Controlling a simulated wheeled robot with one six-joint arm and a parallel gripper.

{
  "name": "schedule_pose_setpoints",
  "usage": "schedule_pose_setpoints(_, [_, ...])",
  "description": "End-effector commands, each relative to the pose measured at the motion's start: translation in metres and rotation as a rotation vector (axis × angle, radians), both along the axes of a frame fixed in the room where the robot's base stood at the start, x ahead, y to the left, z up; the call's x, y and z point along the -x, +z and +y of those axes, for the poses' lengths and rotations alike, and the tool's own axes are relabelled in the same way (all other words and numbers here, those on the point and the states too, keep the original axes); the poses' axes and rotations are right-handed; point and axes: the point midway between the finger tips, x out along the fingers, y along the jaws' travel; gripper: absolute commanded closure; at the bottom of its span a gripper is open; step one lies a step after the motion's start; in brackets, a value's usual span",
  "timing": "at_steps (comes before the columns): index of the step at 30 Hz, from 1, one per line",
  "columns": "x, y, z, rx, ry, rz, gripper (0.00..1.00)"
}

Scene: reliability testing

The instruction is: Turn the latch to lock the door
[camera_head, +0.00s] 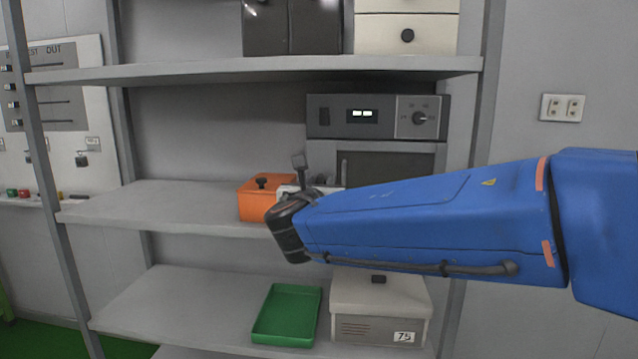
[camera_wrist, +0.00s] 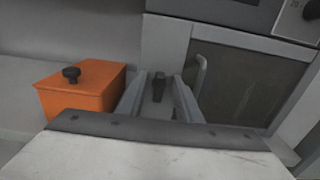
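The grey oven-like unit (camera_head: 378,101) stands on the middle shelf, and its door (camera_head: 395,160) has a dark window and a grey handle (camera_wrist: 199,76) at its left side. The door looks closed. A small dark latch (camera_wrist: 158,86) shows left of the handle in the wrist view, pointing roughly upright. My gripper (camera_wrist: 159,78) is open, its two grey fingers on either side of the latch with a gap showing at each side. Whether a finger touches the latch I cannot tell.
An orange box (camera_head: 258,200) with a black knob stands close left of my gripper, and also shows in the wrist view (camera_wrist: 82,90). A green tray (camera_head: 261,325) and a white box (camera_head: 380,300) are on the lower shelf. The middle shelf's left part is clear.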

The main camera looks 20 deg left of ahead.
Motion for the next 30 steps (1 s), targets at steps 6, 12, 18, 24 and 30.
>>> schedule_pose_setpoints(6, [0.0002, 0.0, 0.0001, 0.0, 0.0, 0.0, 1.0])
schedule_pose_setpoints(12, [0.0003, 0.0, -0.0001, -0.005, 0.0, 0.001, 1.0])
schedule_pose_setpoints(18, [0.0002, 0.0, -0.0007, -0.053, 0.0, 0.013, 1.0])
schedule_pose_setpoints(24, [-0.0003, -0.0002, -0.0021, -0.171, 0.0, 0.041, 1.0])
schedule_pose_setpoints(30, [-0.0008, -0.0007, -0.0041, -0.344, 0.0, 0.083, 1.0])
